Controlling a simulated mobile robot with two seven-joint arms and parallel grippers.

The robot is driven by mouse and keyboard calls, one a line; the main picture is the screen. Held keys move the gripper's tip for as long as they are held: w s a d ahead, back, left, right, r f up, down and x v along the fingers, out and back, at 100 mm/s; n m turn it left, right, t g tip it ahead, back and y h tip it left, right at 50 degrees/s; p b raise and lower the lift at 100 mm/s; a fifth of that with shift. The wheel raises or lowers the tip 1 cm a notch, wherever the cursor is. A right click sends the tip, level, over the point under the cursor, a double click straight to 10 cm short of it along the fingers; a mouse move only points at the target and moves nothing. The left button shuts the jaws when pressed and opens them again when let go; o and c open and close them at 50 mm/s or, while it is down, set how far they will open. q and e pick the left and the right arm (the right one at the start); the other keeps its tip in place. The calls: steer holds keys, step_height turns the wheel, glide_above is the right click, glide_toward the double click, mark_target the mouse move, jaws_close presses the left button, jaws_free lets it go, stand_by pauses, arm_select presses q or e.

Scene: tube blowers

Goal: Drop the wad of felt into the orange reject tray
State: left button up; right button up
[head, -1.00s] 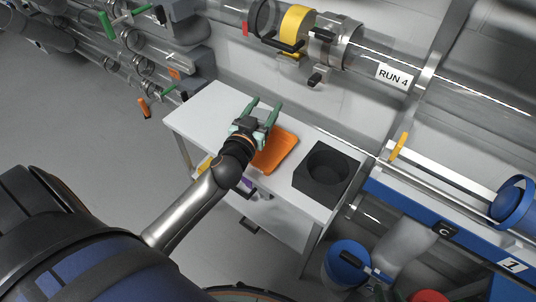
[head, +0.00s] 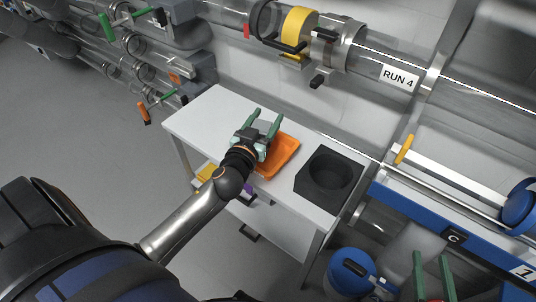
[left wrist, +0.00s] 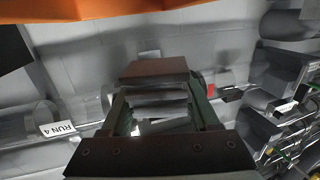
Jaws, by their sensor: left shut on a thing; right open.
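The orange reject tray (head: 284,156) lies on the white table, partly hidden by my left gripper. My left gripper (head: 267,116) is over the tray's far left part, fingers spread apart around what it holds. In the left wrist view a brownish block-like piece (left wrist: 155,68) shows at the fingertips (left wrist: 158,98); it seems to be the wad of felt, but its texture is unclear. An orange surface, seemingly the tray, fills the top edge there. I cannot make out the wad in the head view. My right gripper (head: 434,268) is open and empty at the bottom right.
A black block with a round hollow (head: 328,180) stands on the white table (head: 205,120) right of the tray. Clear pipes with a RUN 4 label (head: 397,77) run behind. A blue drum (head: 350,268) and a blue rail (head: 420,208) are at right. The table's left end is bare.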

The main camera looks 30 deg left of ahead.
steer(key=shift+r, duration=0.15)
arm_select(q)
steer(key=o, duration=1.4)
steer(key=s+d, duration=0.2)
steer(key=s, duration=1)
steer(key=shift+s+d+r, duration=0.15)
steer(key=shift+r, duration=0.2)
arm_select(e)
steer(key=shift+w+r+t, duration=0.15)
steer(key=shift+r+t, duration=0.15)
steer(key=shift+r, duration=0.35)
steer(key=shift+w+r+t, duration=0.15)
steer(key=shift+r+t, duration=0.15)
steer(key=shift+r, duration=0.3)
